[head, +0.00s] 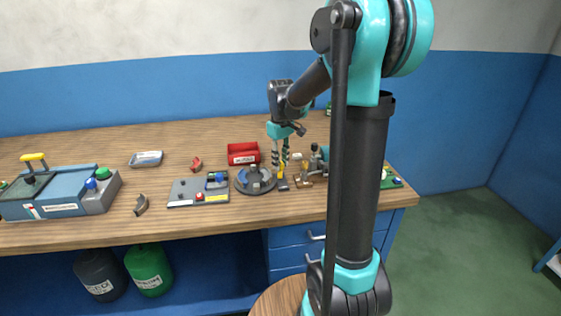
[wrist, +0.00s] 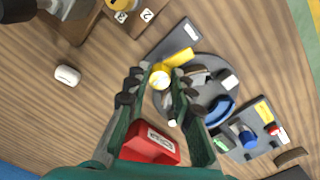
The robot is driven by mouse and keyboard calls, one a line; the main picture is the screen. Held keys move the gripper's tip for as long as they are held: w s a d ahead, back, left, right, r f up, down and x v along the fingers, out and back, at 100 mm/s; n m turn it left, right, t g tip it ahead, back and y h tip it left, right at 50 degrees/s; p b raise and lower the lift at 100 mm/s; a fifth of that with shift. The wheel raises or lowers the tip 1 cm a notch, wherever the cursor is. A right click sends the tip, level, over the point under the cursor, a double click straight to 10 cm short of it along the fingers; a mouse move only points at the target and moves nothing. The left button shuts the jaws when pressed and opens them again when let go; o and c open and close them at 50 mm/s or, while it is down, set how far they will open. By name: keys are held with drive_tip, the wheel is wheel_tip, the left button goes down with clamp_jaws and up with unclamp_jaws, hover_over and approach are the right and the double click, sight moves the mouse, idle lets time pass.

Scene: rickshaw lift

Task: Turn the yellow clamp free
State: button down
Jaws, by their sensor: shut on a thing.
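The yellow clamp (wrist: 178,59) shows in the wrist view as a yellow bar with a round pale-yellow end. It lies beside a dark plate and the edge of a round grey fixture (wrist: 220,88). My gripper (wrist: 160,82) points down, with its two dark, green-backed fingers closed on either side of the round end. In the head view the yellow clamp (head: 282,171) is a small yellow strip at my gripper's fingertips (head: 281,175), just right of the round fixture (head: 255,188). The fingers partly hide the clamp, and its exact turn angle is unclear.
A red bin (head: 243,159) stands behind the round fixture. A grey panel with coloured buttons (head: 188,193) lies to its left. Wooden blocks with metal fittings (head: 307,180) stand close on the right. A blue machine (head: 62,205) sits far left. Bare wood lies between the smaller parts.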

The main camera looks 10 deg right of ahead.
sight(281, 163)
drive_tip(key=shift+n, duration=1.1)
drive_tip(key=c, duration=1.3)
unclamp_jaws()
drive_tip(key=shift+r, duration=0.1)
wheel_tip(281, 163, up, 12)
